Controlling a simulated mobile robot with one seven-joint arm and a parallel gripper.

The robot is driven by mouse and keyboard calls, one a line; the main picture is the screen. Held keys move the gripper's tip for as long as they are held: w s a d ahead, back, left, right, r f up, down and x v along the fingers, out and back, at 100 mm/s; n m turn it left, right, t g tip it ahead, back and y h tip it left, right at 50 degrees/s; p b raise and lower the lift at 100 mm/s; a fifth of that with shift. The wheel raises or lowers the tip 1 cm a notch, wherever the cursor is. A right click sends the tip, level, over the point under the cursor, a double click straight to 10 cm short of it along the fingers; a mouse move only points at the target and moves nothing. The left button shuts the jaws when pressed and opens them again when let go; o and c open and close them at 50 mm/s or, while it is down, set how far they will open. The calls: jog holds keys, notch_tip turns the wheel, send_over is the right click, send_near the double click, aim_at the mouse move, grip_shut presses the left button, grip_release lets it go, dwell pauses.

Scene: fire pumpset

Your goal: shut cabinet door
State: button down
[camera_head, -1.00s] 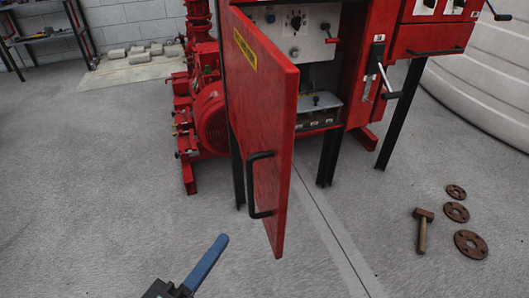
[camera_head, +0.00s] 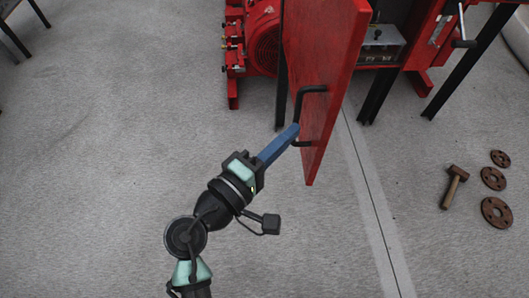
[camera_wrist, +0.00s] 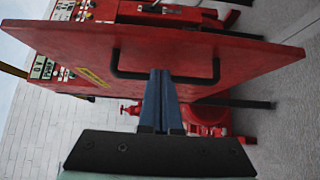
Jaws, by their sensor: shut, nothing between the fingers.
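The red cabinet door (camera_head: 325,75) stands swung open from the cabinet, with its black bar handle (camera_head: 303,105) on its outer face. In the wrist view the door (camera_wrist: 210,48) spans the upper picture, and the handle (camera_wrist: 118,62) runs crosswise ahead of the fingers. My gripper (camera_head: 294,130) is shut and empty, its blue fingers pointing at the lower part of the handle in the head view. In the wrist view my fingertips (camera_wrist: 159,72) lie between the two ends of the handle. I cannot tell whether they touch handle or door.
The open cabinet interior (camera_head: 385,45) shows behind the door. A red pump motor (camera_head: 262,40) stands left of it. A hammer (camera_head: 454,187) and rusty flanges (camera_head: 493,178) lie on the floor at right.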

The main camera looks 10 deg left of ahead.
aim_at(320, 125)
jog(key=shift+w+d, duration=0.2)
jog(key=shift+d, duration=0.6)
jog(key=shift+w+d, duration=0.15)
jog(key=shift+d, duration=0.65)
jog(key=shift+d, duration=0.15)
